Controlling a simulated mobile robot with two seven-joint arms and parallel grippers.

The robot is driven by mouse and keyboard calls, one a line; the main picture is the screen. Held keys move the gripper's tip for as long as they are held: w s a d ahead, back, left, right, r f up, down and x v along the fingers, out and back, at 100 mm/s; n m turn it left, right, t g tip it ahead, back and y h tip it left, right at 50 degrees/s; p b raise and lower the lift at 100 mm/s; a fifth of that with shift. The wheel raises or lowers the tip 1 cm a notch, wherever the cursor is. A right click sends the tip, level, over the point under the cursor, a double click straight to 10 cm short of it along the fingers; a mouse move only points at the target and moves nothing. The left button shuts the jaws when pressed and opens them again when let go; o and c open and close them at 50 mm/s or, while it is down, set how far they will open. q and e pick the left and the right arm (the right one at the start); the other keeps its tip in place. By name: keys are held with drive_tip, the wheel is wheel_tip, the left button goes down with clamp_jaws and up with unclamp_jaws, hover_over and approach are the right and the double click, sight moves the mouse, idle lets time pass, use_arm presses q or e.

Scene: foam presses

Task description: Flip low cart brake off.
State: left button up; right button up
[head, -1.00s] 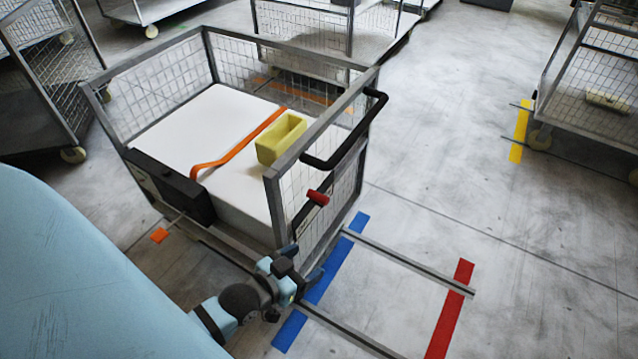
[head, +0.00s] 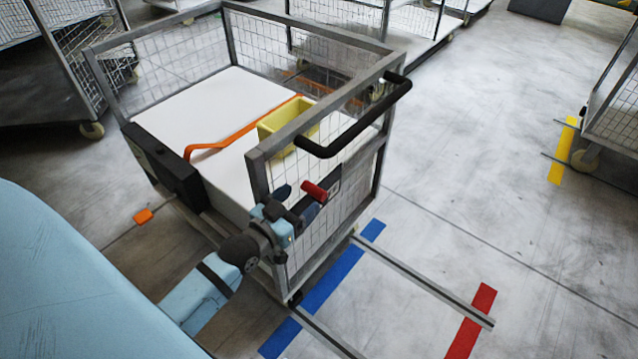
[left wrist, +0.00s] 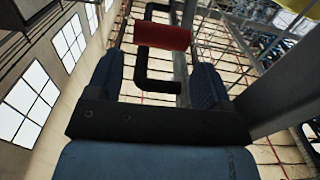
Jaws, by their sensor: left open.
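The low mesh cart (head: 254,160) stands at the centre of the head view. On its near end panel is a red grip (head: 315,191) on a dark lever. In the left wrist view the red grip (left wrist: 163,36) sits on a bent black bar (left wrist: 141,68). My left gripper (head: 298,199) is open just left of the red grip. Its two fingers (left wrist: 155,82) point toward the grip, which shows ahead between them, not clasped. Whether they touch it I cannot tell. My right gripper is not in view.
The cart carries white slabs (head: 200,115), an orange strap (head: 245,132) and a yellow bin (head: 281,128). A black push handle (head: 365,120) juts out above the lever. An orange pedal (head: 143,215) is low at left. Floor rails (head: 425,280) run right; open floor lies beyond.

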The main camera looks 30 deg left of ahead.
sight(312, 190)
use_arm(q)
drive_tip(key=w, duration=0.7)
drive_tip(key=shift+w+d+b, duration=0.2)
drive_tip(key=shift+d+b, duration=0.1)
drive_tip(key=shift+d, duration=0.05)
